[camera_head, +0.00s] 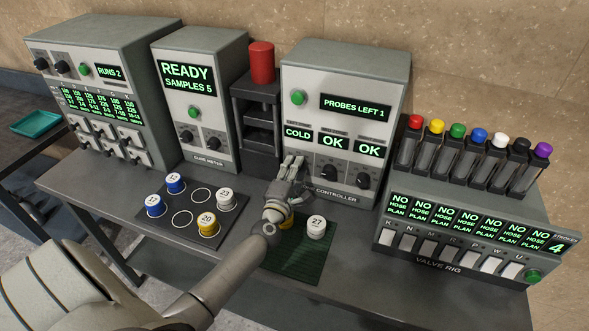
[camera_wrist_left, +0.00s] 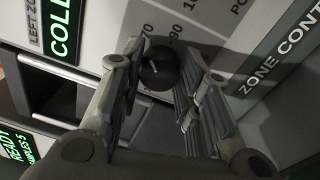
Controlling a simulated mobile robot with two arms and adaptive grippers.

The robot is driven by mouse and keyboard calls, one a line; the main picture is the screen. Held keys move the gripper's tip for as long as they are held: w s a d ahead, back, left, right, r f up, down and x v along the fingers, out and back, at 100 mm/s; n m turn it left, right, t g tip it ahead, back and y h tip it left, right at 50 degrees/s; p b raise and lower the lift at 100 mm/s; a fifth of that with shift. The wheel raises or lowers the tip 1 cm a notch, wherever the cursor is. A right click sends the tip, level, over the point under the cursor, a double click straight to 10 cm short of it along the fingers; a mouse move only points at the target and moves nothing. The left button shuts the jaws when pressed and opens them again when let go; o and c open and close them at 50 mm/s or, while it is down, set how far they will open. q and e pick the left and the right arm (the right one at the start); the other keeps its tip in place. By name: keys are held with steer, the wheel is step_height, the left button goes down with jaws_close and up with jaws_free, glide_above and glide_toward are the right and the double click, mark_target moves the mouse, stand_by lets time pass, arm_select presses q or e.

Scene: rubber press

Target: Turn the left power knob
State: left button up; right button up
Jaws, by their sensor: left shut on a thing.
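The zone controller (camera_head: 345,80) is a pale box with displays reading COLD, OK and OK. Under the COLD display (camera_head: 298,134) my left gripper (camera_head: 292,163) reaches the front panel and hides the left power knob in the head view. In the left wrist view the knob (camera_wrist_left: 158,68) is black and round with a white pointer line, beside a printed number scale. My left gripper's fingers (camera_wrist_left: 165,62) stand on both sides of it, shut on it. The middle knob (camera_head: 328,172) and right knob (camera_head: 362,181) are uncovered. My right gripper is not in view.
A dark rack with a red cylinder (camera_head: 261,62) stands left of the controller. A valve rig (camera_head: 470,235) stands at the right. A white pot (camera_head: 317,227) marked 27 sits on a green mat (camera_head: 300,265) below my left arm. A tray (camera_head: 192,190) holds several numbered pots.

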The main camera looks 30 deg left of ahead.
arm_select(q)
steer(key=shift+f, duration=0.1)
steer(key=o, duration=1)
steer(key=shift+o, duration=0.2)
steer(key=v, duration=1.2)
